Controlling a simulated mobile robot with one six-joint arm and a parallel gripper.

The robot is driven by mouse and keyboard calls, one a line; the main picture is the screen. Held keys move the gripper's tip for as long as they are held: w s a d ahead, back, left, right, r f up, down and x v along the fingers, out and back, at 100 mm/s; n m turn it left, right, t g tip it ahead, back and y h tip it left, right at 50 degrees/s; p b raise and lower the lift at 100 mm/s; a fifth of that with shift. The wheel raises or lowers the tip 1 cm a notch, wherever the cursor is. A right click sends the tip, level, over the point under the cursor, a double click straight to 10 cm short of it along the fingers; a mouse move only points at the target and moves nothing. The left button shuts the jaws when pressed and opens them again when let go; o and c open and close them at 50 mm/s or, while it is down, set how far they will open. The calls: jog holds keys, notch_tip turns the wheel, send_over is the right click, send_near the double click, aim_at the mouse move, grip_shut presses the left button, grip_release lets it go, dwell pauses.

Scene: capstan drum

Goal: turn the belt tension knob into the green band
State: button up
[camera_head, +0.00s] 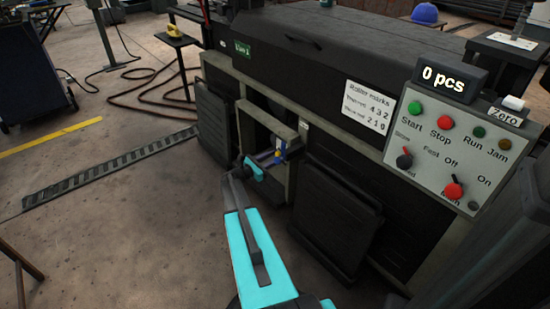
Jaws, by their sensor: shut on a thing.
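My arm reaches from the bottom of the view into an open bay (268,130) in the front of the dark machine. My gripper (271,158) is at the bay's opening, shut on what appears to be the belt tension knob, which is mostly hidden by the jaws. A small blue and yellow part (281,148) shows just to the right of the jaws. The green band and the knob's pointer are too small or hidden to make out.
A dark panel (333,215) leans against the machine right of the bay, another (216,122) to its left. A control box (450,150) with buttons and a "0 pcs" display is at right. Open concrete floor (110,220) lies left.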

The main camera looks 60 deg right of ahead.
jog(key=shift+m, duration=0.3)
jog(key=shift+f+m+b, duration=0.15)
jog(key=shift+m+b, duration=3.2)
jog(key=shift+m, duration=3.65)
jog(key=o, duration=1)
jog(key=shift+s, duration=0.1)
jog(key=shift+a, duration=0.1)
